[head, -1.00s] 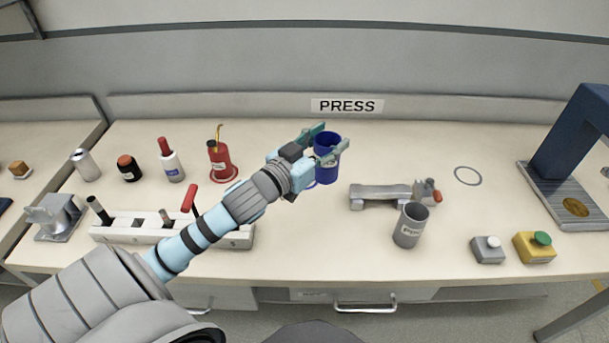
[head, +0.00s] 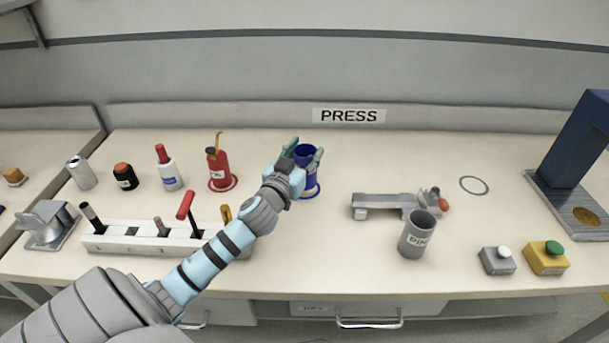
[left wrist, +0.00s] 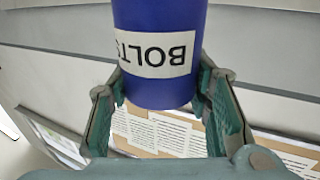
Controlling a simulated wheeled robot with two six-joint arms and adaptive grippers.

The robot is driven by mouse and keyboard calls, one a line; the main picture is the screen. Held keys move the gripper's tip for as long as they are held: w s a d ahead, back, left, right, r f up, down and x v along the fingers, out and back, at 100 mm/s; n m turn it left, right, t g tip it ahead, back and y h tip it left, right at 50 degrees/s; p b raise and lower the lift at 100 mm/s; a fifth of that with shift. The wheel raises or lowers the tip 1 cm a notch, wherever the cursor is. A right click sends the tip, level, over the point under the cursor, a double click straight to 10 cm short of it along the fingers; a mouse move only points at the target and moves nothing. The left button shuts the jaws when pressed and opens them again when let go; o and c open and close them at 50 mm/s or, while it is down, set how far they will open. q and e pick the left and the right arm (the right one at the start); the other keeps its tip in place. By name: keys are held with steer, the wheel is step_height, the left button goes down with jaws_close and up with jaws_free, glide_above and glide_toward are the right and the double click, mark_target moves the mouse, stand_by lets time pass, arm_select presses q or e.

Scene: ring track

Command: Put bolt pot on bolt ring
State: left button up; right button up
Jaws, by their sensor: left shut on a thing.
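The bolt pot (head: 306,180) is a blue cup; in the left wrist view it shows a white label reading BOLTS (left wrist: 155,55), upside down in that picture. My left gripper (head: 306,152) is shut on the pot, with a finger on either side of it. The blue bolt ring (head: 318,191) lies on the bench at the pot's foot, part of it hidden by the pot and gripper. The pot looks upright over the ring; I cannot tell whether it touches the bench. My right gripper is not in view.
A red can (head: 218,170) stands on a red ring to the left. A grey pot (head: 417,236) and a grey fixture (head: 385,205) stand to the right. An empty grey ring (head: 474,185) lies further right. A tool rack (head: 130,241) sits in front left.

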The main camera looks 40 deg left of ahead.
arm_select(q)
step_height(320, 180, down, 5)
steer(key=shift+r+b, duration=0.2)
steer(key=shift+b, duration=0.75)
steer(key=shift+r, duration=0.1)
steer(key=o, duration=1.5)
steer(key=shift+c, duration=0.2)
steer(key=shift+s+d, duration=0.1)
steer(key=shift+s, duration=0.3)
steer(key=v, duration=1.1)
